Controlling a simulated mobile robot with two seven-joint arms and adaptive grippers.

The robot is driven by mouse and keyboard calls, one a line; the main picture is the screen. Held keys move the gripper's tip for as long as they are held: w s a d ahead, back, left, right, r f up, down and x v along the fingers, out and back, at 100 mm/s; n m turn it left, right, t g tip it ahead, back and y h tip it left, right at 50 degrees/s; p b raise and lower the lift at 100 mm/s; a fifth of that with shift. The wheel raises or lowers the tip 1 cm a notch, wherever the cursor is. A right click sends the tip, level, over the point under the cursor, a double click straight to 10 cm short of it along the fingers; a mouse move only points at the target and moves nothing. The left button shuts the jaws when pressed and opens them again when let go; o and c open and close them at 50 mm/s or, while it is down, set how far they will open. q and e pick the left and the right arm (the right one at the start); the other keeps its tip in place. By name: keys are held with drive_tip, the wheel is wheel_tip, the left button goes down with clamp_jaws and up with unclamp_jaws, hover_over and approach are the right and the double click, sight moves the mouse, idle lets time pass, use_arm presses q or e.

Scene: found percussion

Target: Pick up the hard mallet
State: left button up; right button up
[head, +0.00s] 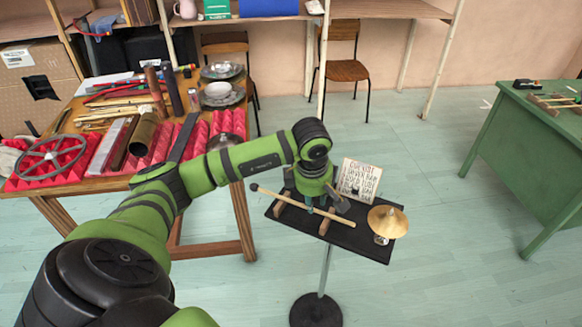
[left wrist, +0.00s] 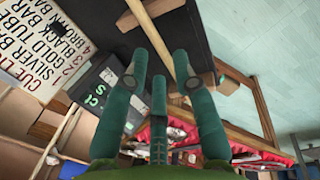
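A mallet (head: 302,207) with a pale wooden shaft and a small dark head lies across wooden rests on a small black stand tray (head: 350,238). Its head is at the left end, over the tray's edge. My left gripper (head: 315,208) points down at the tray, over the middle of the shaft. In the left wrist view my left gripper (left wrist: 161,82) has its fingers apart, with the shaft (left wrist: 149,30) running to the gap between them. The frames do not show the fingers pressed on it. My right gripper is not in view.
A small gold cymbal (head: 388,221) stands at the tray's right end, and a lettered cue card (head: 358,180) stands behind. A crowded wooden table (head: 128,183) is at left. A green table (head: 535,130) with more sticks is at right. The floor between is clear.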

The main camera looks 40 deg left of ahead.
use_arm(q)
drive_tip(key=f, duration=0.3)
drive_tip(key=shift+w+a+f, duration=0.1)
drive_tip(key=shift+w, duration=0.25)
clamp_jaws()
